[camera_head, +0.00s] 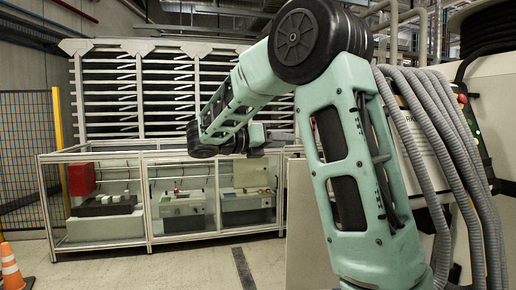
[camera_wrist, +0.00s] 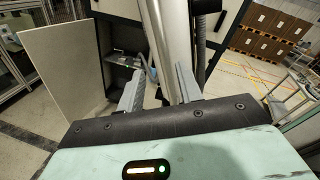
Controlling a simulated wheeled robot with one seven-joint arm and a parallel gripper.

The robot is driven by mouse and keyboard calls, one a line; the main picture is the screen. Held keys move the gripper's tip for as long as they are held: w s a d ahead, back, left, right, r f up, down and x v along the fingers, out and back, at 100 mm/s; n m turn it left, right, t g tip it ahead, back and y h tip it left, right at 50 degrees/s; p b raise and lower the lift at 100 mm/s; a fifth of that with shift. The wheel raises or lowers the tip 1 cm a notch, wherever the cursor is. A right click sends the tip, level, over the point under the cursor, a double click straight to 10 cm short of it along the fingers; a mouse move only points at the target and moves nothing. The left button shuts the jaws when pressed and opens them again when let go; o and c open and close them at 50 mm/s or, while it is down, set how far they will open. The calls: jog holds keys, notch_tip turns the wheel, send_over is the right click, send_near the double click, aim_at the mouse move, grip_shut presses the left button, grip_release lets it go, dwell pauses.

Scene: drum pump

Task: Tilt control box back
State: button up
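A dark, narrow panel with red and green buttons (camera_head: 476,132), which looks like the control box, is at the right edge in the head view. It stands tilted beside the pale cabinet, partly behind grey hoses. I cannot tell for sure whether it shows in the wrist view. My gripper (camera_wrist: 160,88) is open in the wrist view, its two grey fingers apart. A pale upright pole (camera_wrist: 167,40) stands beyond and between the fingertips; I see no grip on it. In the head view my arm's end is at the middle, far from the panel, and the fingers are hard to make out.
An open dark cabinet (camera_wrist: 122,76) with a pale door (camera_wrist: 62,65) lies ahead in the wrist view. A dark ribbed hose (camera_wrist: 201,62) hangs beside the pole. A glass-sided bench (camera_head: 148,200) and an orange cone (camera_head: 12,268) stand left in the head view. Floor before the bench is clear.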

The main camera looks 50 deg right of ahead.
jog(key=b+v, duration=0.1)
jog(key=v, duration=0.6)
dwell(0.4)
